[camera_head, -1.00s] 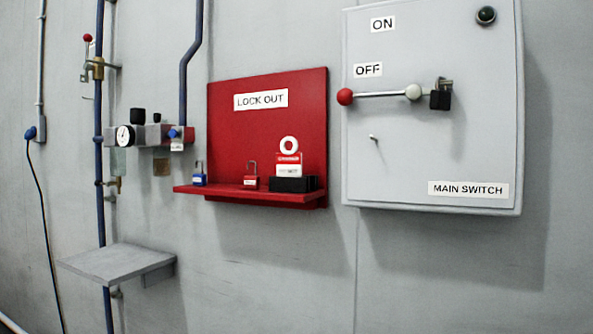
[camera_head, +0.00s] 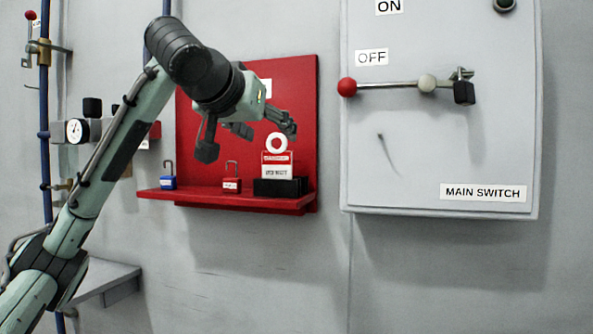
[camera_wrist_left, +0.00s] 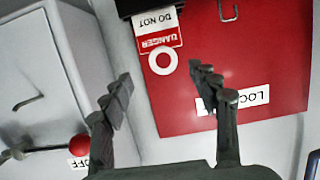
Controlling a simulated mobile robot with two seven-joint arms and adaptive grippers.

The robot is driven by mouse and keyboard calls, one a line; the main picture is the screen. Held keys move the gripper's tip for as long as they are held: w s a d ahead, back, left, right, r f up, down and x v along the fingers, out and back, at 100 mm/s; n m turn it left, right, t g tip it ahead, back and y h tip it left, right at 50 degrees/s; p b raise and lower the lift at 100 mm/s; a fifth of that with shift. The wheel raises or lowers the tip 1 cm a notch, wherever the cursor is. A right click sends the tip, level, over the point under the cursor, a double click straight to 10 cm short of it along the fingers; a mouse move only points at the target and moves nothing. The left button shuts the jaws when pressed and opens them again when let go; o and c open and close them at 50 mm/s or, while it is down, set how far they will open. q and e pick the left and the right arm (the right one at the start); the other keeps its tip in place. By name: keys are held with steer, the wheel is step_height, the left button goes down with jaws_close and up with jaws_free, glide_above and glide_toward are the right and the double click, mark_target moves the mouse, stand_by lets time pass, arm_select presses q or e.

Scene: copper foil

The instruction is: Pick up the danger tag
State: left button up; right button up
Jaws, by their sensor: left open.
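The danger tag (camera_head: 277,159) is red and white with a white ring at its top. It stands upright in a black holder (camera_head: 281,187) on the red lockout shelf. My left gripper (camera_head: 250,130) is open and empty, above and a little left of the tag, in front of the red board. In the left wrist view the tag (camera_wrist_left: 159,45) appears upside down, beyond and between the two spread fingers (camera_wrist_left: 165,97). The fingers are apart from the tag. My right gripper is not in view.
A blue padlock (camera_head: 168,182) and a red padlock (camera_head: 231,183) stand on the red shelf (camera_head: 225,200) left of the holder. The grey main switch box (camera_head: 430,170) with its red-knobbed handle (camera_head: 347,87) is to the right. A grey ledge (camera_head: 105,280) sits low at left.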

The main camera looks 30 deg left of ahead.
mark_target(277, 164)
arm_select(q)
steer(key=x, duration=0.6)
steer(key=shift+w+a+r+p, duration=0.15)
steer(key=shift+w+a+p, duration=0.15)
steer(key=shift+a+p, duration=0.1)
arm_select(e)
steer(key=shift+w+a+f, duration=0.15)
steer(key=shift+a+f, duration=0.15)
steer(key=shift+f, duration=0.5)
arm_select(q)
steer(key=shift+c, duration=0.3)
